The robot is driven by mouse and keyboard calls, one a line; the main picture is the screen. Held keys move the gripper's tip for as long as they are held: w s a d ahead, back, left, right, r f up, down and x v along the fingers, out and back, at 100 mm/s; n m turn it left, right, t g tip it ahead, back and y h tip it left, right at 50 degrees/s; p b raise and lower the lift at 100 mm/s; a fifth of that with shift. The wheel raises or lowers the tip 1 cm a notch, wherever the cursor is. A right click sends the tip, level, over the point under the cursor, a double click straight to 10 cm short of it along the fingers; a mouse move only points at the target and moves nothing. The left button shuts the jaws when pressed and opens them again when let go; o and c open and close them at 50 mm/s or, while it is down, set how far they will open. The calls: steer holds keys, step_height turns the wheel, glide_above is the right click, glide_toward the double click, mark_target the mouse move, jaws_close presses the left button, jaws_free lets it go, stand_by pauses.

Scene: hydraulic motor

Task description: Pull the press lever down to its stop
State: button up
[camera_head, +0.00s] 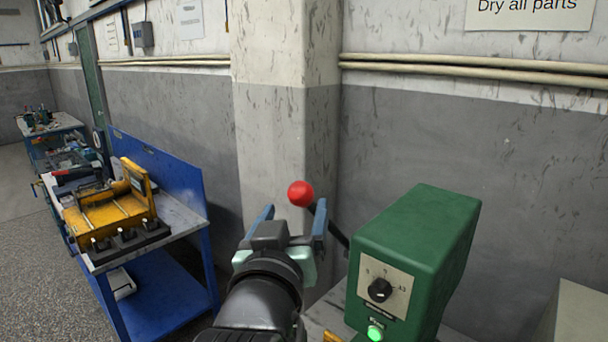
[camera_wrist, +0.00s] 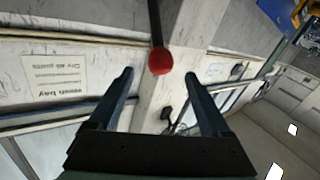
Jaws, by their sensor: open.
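The press lever is a dark rod ending in a red ball knob (camera_head: 300,193). The rod (camera_head: 336,231) slopes down to the right toward the green press housing (camera_head: 418,250). My gripper (camera_head: 295,222) is open, with its two blue fingers pointing toward the knob. In the wrist view the red knob (camera_wrist: 160,61) sits just beyond and between the fingertips of my gripper (camera_wrist: 159,77), with the rod (camera_wrist: 155,22) running up from it. I cannot tell whether a finger touches the knob. The rod's joint at the housing is hidden.
The housing carries a black dial (camera_head: 380,290) and a lit green button (camera_head: 375,333). A blue workbench (camera_head: 182,222) with a yellow machine (camera_head: 108,212) stands at left. A wall pillar (camera_head: 268,120) rises behind the knob. Open floor (camera_head: 40,265) lies at far left.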

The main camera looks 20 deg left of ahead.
mark_target(303, 186)
steer(key=p+x, duration=0.3)
steer(key=x, duration=0.6)
steer(key=shift+w+a+r, duration=0.1)
steer(key=shift+w+a, duration=0.05)
steer(key=shift+w, duration=0.25)
jaws_close()
